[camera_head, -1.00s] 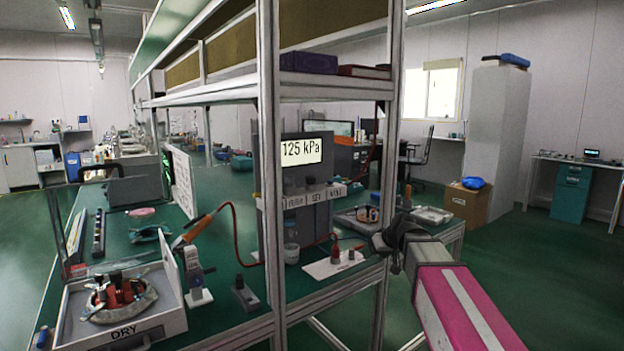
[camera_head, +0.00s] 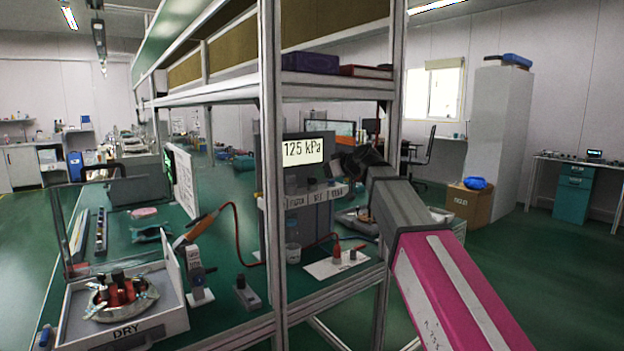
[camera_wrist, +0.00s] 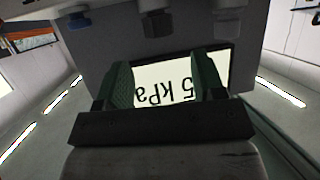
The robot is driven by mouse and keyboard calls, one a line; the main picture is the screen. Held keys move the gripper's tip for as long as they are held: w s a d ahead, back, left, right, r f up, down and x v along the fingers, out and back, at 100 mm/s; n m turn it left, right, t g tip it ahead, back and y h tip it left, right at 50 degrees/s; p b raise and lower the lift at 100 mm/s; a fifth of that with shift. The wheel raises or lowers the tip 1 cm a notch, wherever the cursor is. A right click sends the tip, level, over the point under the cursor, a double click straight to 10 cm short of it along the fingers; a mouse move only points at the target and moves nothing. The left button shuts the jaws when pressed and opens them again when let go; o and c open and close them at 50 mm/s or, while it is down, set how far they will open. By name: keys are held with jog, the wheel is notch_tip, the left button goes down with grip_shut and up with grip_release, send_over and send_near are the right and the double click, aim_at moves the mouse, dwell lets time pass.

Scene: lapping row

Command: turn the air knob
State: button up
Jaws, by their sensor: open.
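The air unit is a grey box with a lit display (camera_head: 303,151) reading 125 kPa, behind the front post. Small dark knobs or fittings (camera_head: 291,187) sit in a row below the display, above a strip of labels (camera_head: 319,197); which one is the air knob I cannot tell. My gripper (camera_head: 345,160) is at the right edge of the unit. In the wrist view, its two green-lined fingers (camera_wrist: 164,84) are apart and empty, facing the upside-down display (camera_wrist: 165,86). Three fittings show beyond the fingertips, the middle one dark (camera_wrist: 157,23); none is between the fingers.
A white plate (camera_head: 337,263) with small fittings lies on the bench below. A tray marked DRY (camera_head: 125,332) is at the front left.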

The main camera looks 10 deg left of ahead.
aim_at(313, 177)
jog(key=x, duration=0.7)
jog(key=shift+w+a+f, duration=0.2)
jog(key=shift+w+a, duration=0.05)
jog(key=shift+a, duration=0.05)
jog(key=c, duration=0.9)
